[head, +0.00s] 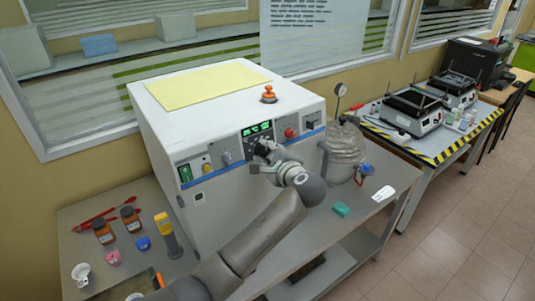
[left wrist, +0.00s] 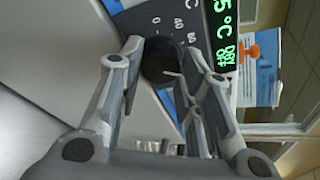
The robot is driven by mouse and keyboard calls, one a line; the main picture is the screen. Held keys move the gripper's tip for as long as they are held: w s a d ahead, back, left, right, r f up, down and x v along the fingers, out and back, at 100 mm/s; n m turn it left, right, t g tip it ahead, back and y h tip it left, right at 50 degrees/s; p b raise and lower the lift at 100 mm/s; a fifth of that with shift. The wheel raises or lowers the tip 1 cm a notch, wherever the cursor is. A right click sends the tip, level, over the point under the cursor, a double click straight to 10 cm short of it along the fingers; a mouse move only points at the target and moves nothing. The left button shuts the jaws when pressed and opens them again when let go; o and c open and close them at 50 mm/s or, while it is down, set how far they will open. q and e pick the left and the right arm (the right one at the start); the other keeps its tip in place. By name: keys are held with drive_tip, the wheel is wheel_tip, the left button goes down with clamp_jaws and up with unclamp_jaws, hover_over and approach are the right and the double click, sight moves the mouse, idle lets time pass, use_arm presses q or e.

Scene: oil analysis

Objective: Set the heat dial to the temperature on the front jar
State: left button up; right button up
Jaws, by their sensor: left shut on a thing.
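The black heat dial (left wrist: 160,62) sits on the panel of the white machine (head: 215,165), beside a scale with numbers such as 0, 40 and 80. My left gripper (left wrist: 163,66) is shut on the dial, one finger on each side. Two brown jars with labels stand on the bench at left: the front jar (head: 103,233) and the one behind (head: 130,219). Their writing is too small to read. My right gripper is not in view.
A yellow handheld device (head: 167,235), red tools (head: 95,219) and small pink and blue items lie near the jars. An orange knob (head: 268,94) is on the machine's top.

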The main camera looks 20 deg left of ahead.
use_arm(q)
drive_tip(key=shift+m, duration=0.7)
drive_tip(key=o, duration=1)
drive_tip(key=shift+s+d, duration=0.1)
drive_tip(key=v, duration=1.1)
drive_tip(key=shift+s+d+r, duration=0.2)
drive_tip(key=shift+d+r, duration=0.1)
drive_tip(key=shift+r, duration=0.05)
